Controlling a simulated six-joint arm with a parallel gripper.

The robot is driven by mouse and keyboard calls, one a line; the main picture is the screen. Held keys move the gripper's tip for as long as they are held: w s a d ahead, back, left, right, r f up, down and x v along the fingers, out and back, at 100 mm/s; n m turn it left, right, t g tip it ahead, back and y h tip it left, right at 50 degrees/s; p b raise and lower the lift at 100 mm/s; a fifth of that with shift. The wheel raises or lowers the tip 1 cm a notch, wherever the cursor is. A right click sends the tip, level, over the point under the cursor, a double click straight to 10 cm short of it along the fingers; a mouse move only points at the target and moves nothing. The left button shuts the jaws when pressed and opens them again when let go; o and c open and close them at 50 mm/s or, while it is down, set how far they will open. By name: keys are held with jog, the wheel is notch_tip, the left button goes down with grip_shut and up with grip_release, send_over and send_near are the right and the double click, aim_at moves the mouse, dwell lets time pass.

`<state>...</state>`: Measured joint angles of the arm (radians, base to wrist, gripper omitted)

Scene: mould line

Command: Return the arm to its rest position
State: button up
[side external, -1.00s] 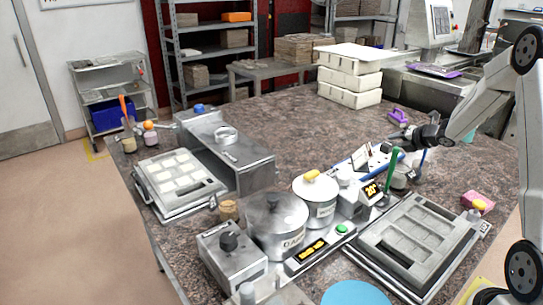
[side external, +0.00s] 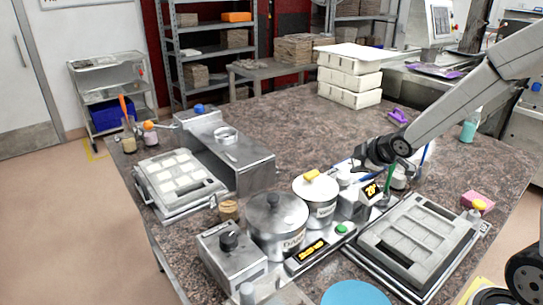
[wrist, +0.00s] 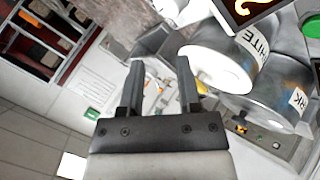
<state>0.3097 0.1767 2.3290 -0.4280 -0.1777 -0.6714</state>
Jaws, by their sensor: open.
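My gripper (side external: 372,165) hangs above the table's right half, behind the small display box and near the green-handled tool. In the wrist view my gripper (wrist: 158,85) shows two dark fingers standing apart with nothing between them. The white-labelled pot (wrist: 215,60) and the dark-labelled pot (wrist: 270,105) lie to the right of the fingers in that view. My forearm reaches in from the right edge of the side view.
The white-lidded pot (side external: 316,205) and the larger steel pot (side external: 276,224) stand left of my gripper. A grey mould tray (side external: 414,246) lies in front, another (side external: 178,181) at left. White boxes (side external: 349,78) are stacked behind. The speckled table (side external: 300,115) is clear toward the back.

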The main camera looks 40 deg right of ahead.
jog(key=s+a+f+m+g+y, duration=0.1)
jog(key=s+a+f+m+g, duration=0.1)
jog(key=s+a, duration=0.4)
jog(key=s+a+f+m+g+y, duration=0.1)
jog(key=s+a+f+m+g, duration=0.2)
jog(key=s+a+m, duration=0.3)
jog(key=shift+s+m+g, duration=0.7)
jog(key=shift+s, duration=0.25)
jog(key=shift+a, duration=0.1)
